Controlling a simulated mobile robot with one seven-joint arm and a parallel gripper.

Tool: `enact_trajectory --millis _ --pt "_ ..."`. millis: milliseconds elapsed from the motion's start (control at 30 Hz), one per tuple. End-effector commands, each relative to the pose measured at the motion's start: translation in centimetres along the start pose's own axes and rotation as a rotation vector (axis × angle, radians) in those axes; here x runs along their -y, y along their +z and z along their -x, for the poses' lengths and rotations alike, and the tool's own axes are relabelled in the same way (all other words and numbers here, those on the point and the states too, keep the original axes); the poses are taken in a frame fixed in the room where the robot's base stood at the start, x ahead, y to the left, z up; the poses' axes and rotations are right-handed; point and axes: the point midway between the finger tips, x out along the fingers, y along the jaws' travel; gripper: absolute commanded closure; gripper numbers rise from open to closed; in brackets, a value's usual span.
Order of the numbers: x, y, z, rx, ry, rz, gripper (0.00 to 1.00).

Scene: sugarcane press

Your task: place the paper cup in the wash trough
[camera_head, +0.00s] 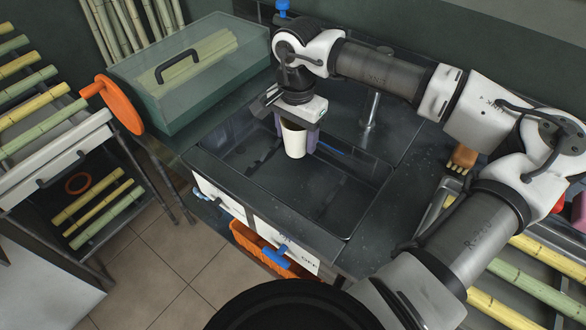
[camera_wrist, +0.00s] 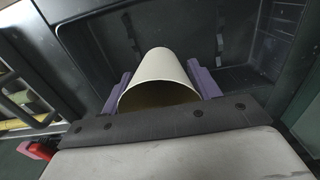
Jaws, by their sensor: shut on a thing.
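The paper cup (camera_head: 293,142) is white and hangs nearly upright in my gripper (camera_head: 296,134) over the dark wash trough (camera_head: 225,176). In the wrist view, the cup (camera_wrist: 158,75) sits between the purple fingers of my gripper (camera_wrist: 160,88), its open rim toward the camera. The fingers are shut on its sides. The trough's dark walls (camera_wrist: 85,45) show around the cup in the wrist view. The cup is inside the trough's outline in the head view; I cannot tell how far it is above the bottom.
A faucet (camera_head: 371,110) stands at the trough's back right. A glass box of cane (camera_head: 190,70) is at the left, beside an orange wheel (camera_head: 119,103). An orange basket (camera_head: 262,245) is below the trough's front. A tray with cane (camera_head: 535,275) lies at the right.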

Motion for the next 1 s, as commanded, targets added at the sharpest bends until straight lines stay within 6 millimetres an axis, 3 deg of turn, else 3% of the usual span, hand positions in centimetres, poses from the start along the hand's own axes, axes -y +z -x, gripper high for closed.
enact_trajectory --millis 167,600,1000 --pt "0.0 0.1 -2.4 0.004 0.002 0.000 0.60" --pt "0.0 0.1 -13.5 0.004 -0.001 -0.001 0.60" --pt "0.0 0.1 -18.3 0.003 -0.002 -0.003 0.60"
